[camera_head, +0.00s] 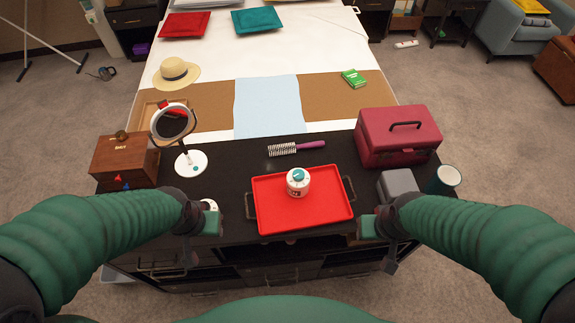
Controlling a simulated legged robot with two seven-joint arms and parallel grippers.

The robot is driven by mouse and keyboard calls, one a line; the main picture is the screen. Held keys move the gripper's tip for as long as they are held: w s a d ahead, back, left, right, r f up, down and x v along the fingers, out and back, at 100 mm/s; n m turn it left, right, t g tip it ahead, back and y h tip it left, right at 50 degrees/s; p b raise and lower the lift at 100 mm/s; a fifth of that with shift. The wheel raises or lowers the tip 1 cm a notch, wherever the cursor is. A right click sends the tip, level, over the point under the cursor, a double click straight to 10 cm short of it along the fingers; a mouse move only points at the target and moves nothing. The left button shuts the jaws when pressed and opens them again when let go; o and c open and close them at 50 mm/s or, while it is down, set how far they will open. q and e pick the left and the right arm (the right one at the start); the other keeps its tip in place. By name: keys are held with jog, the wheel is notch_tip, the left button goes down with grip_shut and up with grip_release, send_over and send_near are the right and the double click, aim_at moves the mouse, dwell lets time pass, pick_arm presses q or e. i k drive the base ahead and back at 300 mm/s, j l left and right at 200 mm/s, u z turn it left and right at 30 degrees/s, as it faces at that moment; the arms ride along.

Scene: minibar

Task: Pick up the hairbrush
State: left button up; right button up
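The hairbrush (297,148) lies on the dark dresser top, behind the red tray. Its purple handle points right and its pale bristled head points left. My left gripper (236,211) is at the left side of the tray, by its left handle, well in front of the hairbrush. My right gripper (362,214) is at the tray's right side, near its right handle. Neither gripper touches the hairbrush. The fingers are small and partly hidden by my wrists, so their opening is unclear.
The red tray (270,212) holds a white jar with a teal lid (298,181). A round mirror (189,160) and wooden box (124,162) stand left. A dark red case (398,140), grey box (399,183) and teal cup (443,180) stand right. A bed (270,60) is behind.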

aim_at(290, 147)
jog(key=k+u, duration=0.1)
jog(key=u, duration=0.75)
jog(key=k+j+u, duration=0.1)
jog(key=u, duration=0.35)
jog(key=k+u, duration=0.1)
jog(key=u, duration=0.3)
jog(key=k+l+u, duration=0.15)
jog(key=l, duration=0.25)
jog(key=k+l+u, duration=0.1)
jog(key=l, duration=0.25)
jog(key=k+l+u, duration=0.15)
jog(key=l, duration=0.2)
jog(key=k+l+u, duration=0.1)
jog(key=l, duration=0.25)
jog(key=k+l+u, duration=0.15)
jog(key=k+l, duration=0.1)
jog(key=l, duration=0.1)
